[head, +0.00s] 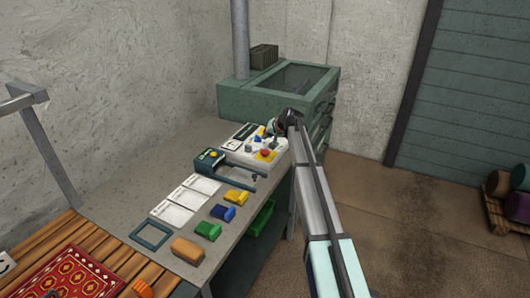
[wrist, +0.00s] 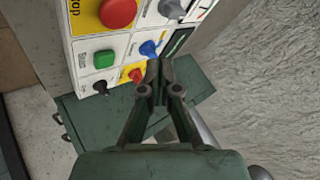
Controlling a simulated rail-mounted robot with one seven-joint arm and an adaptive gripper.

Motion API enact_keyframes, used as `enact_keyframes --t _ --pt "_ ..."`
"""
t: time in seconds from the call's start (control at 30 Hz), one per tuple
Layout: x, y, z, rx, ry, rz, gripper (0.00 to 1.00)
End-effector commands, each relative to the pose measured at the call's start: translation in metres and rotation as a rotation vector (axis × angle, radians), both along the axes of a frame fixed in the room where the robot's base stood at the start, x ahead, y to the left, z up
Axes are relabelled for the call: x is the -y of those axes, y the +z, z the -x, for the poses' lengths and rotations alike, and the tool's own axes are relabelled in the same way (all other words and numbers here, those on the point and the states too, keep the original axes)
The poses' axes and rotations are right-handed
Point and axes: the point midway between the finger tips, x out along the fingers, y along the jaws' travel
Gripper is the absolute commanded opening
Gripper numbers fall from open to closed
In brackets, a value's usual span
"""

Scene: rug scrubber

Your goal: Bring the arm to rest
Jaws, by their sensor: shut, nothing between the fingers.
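My arm reaches forward from the lower right of the head view to the far end of the grey bench (head: 128,207). My gripper (wrist: 159,66) is shut and empty, its fingertips together in the wrist view. It is close to a white control panel (wrist: 123,45), which also shows in the head view beside my arm's end. The panel carries a red stop button (wrist: 117,12), a green button (wrist: 104,59), a blue knob (wrist: 150,47) and a black knob (wrist: 100,87). Whether the fingertips touch the panel, I cannot tell.
A green cabinet (head: 250,97) with drawers stands behind the panel. On the bench lie white sheets (head: 172,213), a dark green tool (head: 210,160), coloured blocks and a tan block (head: 187,249). A red rug (head: 70,276) lies on wooden slats at the lower left.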

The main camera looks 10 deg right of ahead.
Motion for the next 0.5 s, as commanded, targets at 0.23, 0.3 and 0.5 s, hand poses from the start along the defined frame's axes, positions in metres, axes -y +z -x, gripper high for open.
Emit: enact_keyframes --t 0.23,0.3,0.5 --pt "0.000 0.000 0.000 0.000 0.000 0.000 0.00" --pt "0.000 0.000 0.000 0.000 0.000 0.000 0.00" --pt "0.033 -0.031 -0.005 0.018 -0.065 -0.040 0.00"
